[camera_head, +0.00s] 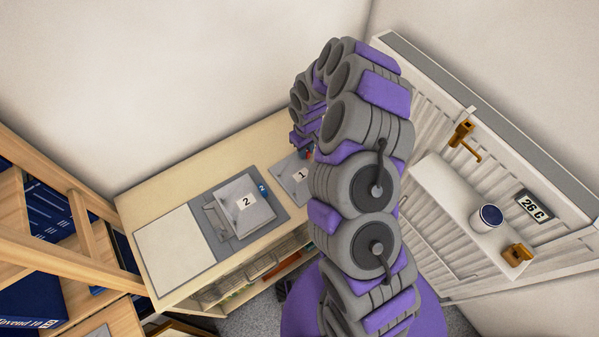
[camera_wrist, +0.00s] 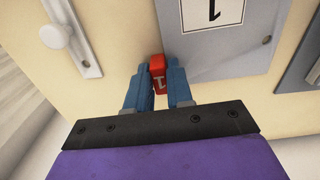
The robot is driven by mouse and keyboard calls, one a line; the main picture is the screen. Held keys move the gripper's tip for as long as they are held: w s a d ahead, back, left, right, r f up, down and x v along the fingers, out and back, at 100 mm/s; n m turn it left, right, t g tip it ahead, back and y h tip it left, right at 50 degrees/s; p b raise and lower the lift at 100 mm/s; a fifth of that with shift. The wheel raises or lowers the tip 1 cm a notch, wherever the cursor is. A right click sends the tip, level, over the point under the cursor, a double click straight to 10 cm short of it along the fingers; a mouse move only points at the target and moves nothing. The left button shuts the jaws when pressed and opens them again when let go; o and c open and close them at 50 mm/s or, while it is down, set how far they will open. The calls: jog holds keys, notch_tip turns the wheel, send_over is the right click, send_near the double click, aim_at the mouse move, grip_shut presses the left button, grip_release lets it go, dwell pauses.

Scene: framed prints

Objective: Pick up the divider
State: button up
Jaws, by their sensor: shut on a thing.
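The divider is a grey sheet (camera_head: 291,186) with a white label "1", near the right end of the wooden desktop and partly hidden behind my arm. In the wrist view the grey sheet (camera_wrist: 225,48) lies above and right of my gripper, with a red tab (camera_wrist: 157,66) marked "1" at its edge. My gripper (camera_wrist: 158,82) has its two blue fingers shut on the red tab. The sheet looks flat on or very close to the desktop; I cannot tell if there is a gap. In the head view my arm mostly hides the gripper.
A grey piece labelled "2" (camera_head: 240,214) with a blue tab lies left on the desk (camera_head: 185,168), beside a white sheet (camera_head: 174,250). A white radiator (camera_head: 430,110) with a shelf and cup (camera_head: 487,217) stands right. Wooden shelves (camera_head: 70,200) stand left.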

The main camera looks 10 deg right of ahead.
grip_shut()
jog(key=shift+r, duration=0.1)
